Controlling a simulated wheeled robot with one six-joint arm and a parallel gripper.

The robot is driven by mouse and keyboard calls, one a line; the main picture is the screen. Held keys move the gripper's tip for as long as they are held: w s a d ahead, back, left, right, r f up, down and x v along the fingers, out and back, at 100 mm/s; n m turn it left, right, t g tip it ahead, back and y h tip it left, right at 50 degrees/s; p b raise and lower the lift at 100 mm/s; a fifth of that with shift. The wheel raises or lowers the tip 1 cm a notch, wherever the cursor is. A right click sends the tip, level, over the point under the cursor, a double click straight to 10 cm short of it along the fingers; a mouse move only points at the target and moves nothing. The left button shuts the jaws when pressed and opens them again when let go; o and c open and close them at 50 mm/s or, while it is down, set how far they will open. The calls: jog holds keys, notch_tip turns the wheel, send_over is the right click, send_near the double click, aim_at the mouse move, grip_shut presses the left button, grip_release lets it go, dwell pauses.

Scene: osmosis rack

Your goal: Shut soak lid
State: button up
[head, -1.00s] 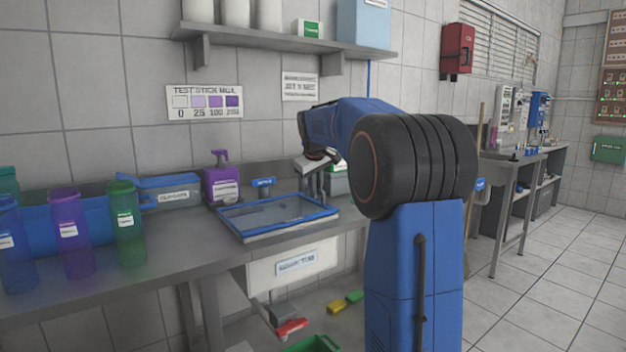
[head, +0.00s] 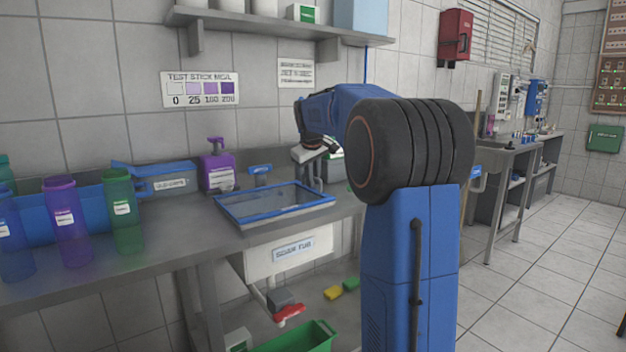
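The soak tub (head: 290,252) is a white basin set into the grey bench, with a label on its front. Its blue-framed clear lid (head: 228,214) appears to lie flat across the top of the tub. My gripper (head: 325,149) is beyond the lid's back right corner, close to the wall side and above the bench.
A purple bottle (head: 217,172) and a grey-blue box (head: 168,184) stand left of the tub. Purple (head: 68,225) and green (head: 123,215) bottles stand at the front left. A shelf (head: 270,24) hangs above. A green crate (head: 300,340) is on the floor.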

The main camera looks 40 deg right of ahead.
jog(key=v, duration=1.7)
jog(key=shift+s, duration=0.25)
jog(key=shift+a+r, duration=0.1)
jog(key=s+a+f+y, duration=0.2)
jog(key=s+a+f, duration=1.1)
jog(key=s+a, duration=0.35)
jog(key=s+a+f, duration=0.4)
jog(key=s+f, duration=0.5)
jog(key=f, duration=0.1)
jog(key=s+a+f+y, duration=0.1)
jog(key=s+a+f, duration=0.3)
jog(key=s+f, duration=0.6)
jog(key=shift+f+m, duration=0.4)
jog(key=shift+f, duration=0.25)
jog(key=shift+s, duration=0.1)
